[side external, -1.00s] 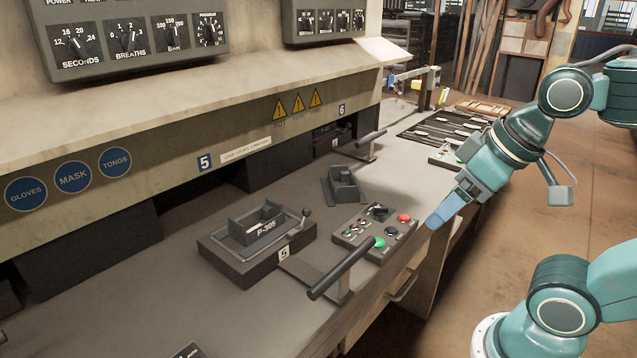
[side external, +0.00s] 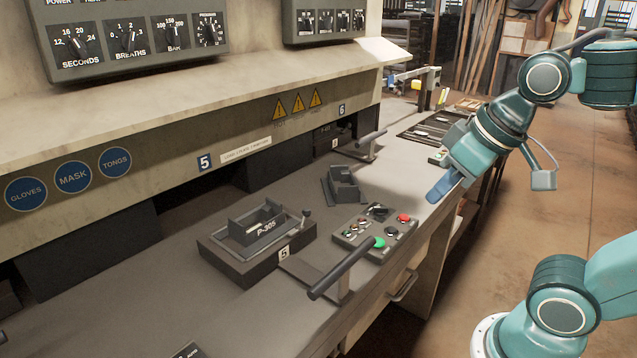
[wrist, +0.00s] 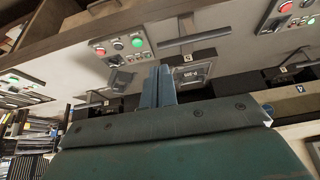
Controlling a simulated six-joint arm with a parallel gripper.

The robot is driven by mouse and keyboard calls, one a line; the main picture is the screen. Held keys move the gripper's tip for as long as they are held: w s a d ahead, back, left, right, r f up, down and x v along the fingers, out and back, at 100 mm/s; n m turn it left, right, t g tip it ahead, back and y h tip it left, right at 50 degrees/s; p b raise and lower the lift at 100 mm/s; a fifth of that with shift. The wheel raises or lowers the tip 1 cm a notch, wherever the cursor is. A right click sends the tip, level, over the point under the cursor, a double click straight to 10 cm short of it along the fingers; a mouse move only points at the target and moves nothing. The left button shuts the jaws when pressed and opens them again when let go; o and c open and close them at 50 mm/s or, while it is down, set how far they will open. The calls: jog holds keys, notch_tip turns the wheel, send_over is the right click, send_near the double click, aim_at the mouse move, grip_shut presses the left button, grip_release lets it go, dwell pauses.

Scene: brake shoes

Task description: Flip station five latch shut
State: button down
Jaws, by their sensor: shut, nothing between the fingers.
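The station five fixture (side external: 228,262) sits on the bench, with a number 5 tag on its front edge and a block marked P-305 (side external: 268,228) on top. A small knobbed lever (side external: 306,212) stands at the fixture's right corner; it looks like the latch. In the wrist view the fixture (wrist: 208,70) shows beyond the fingers, partly hidden by them; its latch is too small to make out. My gripper (side external: 432,197) is shut and empty, to the right of the fixture and well apart from it, near the bench's front edge. Its fingers (wrist: 158,86) are together in the wrist view.
A long bar handle (side external: 340,268) rises in front of the fixture. A button box (side external: 375,232) with green and red buttons lies between fixture and gripper. A dark open bracket (side external: 343,187) stands behind the box. An overhanging hood (side external: 150,100) runs above the bench.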

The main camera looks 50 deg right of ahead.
jog(key=w+f+m, duration=0.1)
jog(key=w+f, duration=0.1)
jog(key=w, duration=1.3)
jog(key=w+d+f+m+g, duration=0.1)
jog(key=w, duration=1.3)
jog(key=shift+w+f+h, duration=0.35)
jog(key=shift+w+h, duration=0.05)
jog(key=x, duration=0.6)
jog(key=s+x, duration=0.1)
jog(key=x, duration=0.2)
jog(key=shift+f, duration=0.65)
jog(key=shift+s+a+f, duration=0.1)
jog(key=shift+s+a, duration=0.1)
jog(key=shift+s, duration=0.5)
jog(key=shift+s+a+f, duration=0.15)
jog(key=shift+s, duration=0.6)
